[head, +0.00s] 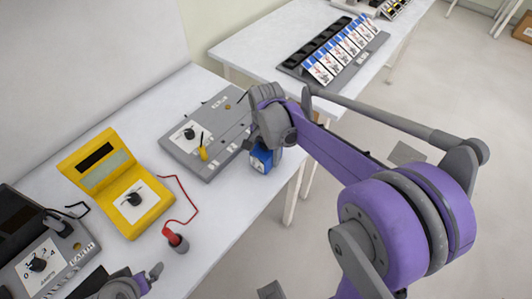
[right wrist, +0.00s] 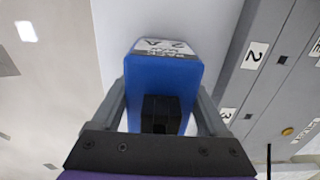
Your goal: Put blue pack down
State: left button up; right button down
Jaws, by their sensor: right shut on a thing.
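The blue pack (head: 261,158) is at the right front edge of the white table, beside the grey panel, under my right gripper (head: 268,143). In the right wrist view the blue pack (right wrist: 160,80) fills the space between the two fingers of my right gripper (right wrist: 162,110), with a white label on its far end. The right gripper is shut on it. I cannot tell whether the pack touches the table. My left gripper (head: 150,277) is at the bottom left, over the near part of the table; its jaws are partly cut off and their state is unclear.
A grey panel (head: 190,152) with a dial and yellow knob lies left of the pack. A yellow meter (head: 115,180) has a red lead ending in a red-topped plug (head: 175,240). A dark-and-grey unit (head: 45,262) sits lower left. A second table (head: 250,50) holds a rack of labelled packs (head: 335,58).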

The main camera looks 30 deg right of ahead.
grip_release()
pick_arm(q)
jog(key=shift+r, duration=0.1)
pick_arm(e)
jog(key=shift+r, duration=0.45)
pick_arm(q)
jog(key=shift+w+r+p, duration=0.15)
jog(key=shift+r+p, duration=0.45)
jog(key=shift+p, duration=0.05)
pick_arm(e)
notch_tip(320, 180, up, 11)
jog(key=shift+s+a+n, duration=0.2)
jog(key=shift+s+n, duration=0.1)
jog(key=shift+s, duration=0.05)
jog(key=s+a+f+n+t, duration=0.2)
jog(key=s+a+f+n, duration=0.1)
jog(key=s+f+n, duration=0.2)
jog(key=s+a+f+n+t, duration=0.3)
jog(key=s+f+n, duration=0.2)
jog(key=s+n, duration=0.3)
jog(key=shift+s+a, duration=0.2)
jog(key=shift+s, duration=0.95)
